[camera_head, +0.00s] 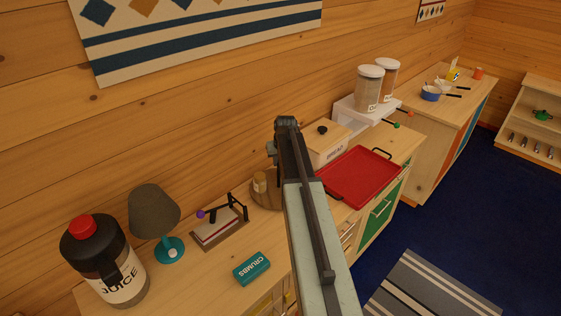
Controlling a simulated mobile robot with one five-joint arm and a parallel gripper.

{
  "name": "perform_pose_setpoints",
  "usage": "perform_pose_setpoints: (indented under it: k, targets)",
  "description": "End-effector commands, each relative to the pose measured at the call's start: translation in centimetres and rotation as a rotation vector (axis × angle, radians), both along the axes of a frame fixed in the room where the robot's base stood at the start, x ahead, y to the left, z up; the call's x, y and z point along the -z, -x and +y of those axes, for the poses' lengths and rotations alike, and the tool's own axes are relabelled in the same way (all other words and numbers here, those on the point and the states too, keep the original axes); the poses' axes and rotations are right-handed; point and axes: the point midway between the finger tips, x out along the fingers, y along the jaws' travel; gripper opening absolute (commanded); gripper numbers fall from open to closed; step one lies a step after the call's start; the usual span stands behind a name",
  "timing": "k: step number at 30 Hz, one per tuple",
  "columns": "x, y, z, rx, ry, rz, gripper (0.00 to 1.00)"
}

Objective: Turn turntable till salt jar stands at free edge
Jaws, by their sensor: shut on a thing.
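The round wooden turntable (264,202) is on the counter beside the wall, partly hidden behind my arm. Anything else on the turntable is hidden. My gripper (273,152) hangs at the far end of my arm, over the turntable's right side. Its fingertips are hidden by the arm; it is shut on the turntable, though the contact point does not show.

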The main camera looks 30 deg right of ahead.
Motion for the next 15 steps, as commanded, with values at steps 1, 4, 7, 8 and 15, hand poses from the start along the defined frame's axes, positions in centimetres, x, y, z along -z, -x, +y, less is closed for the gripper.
perform_pose_setpoints:
  k: [1,4,7,8,15]
  targets:
    - [0.05,0.15,-0.17,0.000,0.005,0.005,0.00]
    - [0.04,0.04,0.04,-0.005,0.006,0.005,0.00]
    - [0.05,-0.05,0.20,-0.007,0.007,0.004,0.00]
    - [0.04,-0.07,0.24,-0.008,0.007,0.004,0.00]
    - [0.04,-0.25,0.56,-0.012,0.005,0.003,0.38]
